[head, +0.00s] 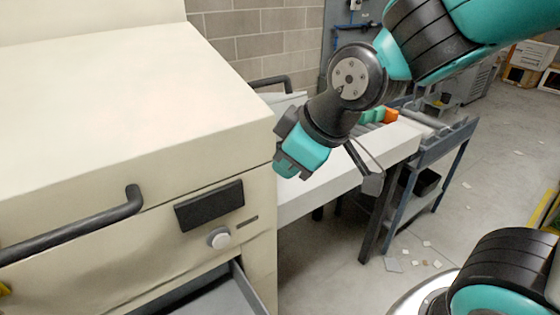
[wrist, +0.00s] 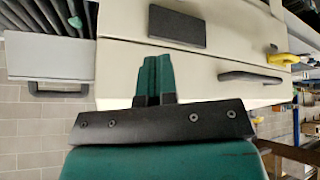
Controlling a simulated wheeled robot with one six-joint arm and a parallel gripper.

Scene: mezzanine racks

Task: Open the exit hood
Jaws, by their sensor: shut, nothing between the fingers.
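A light grey panel (head: 288,102) with a black bar handle (head: 270,81) stands behind the beige machine, beside the conveyor; it looks like the exit hood. Its lower part is hidden by my arm in the head view. The wrist view shows the grey panel (wrist: 45,60) at left with its handle (wrist: 58,91), next to dark rollers or strips. My gripper (head: 287,166) hangs near the machine's right corner, empty, apart from the handle. In the wrist view its teal fingers (wrist: 154,78) are together, in front of the beige machine.
The beige machine (head: 130,110) fills the left, with a black handle (head: 80,228), a dark panel (head: 210,206), a knob (head: 220,238) and an open grey drawer (head: 238,285) below. A conveyor frame (head: 440,150) stands at right. The floor (head: 480,190) beyond has small litter.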

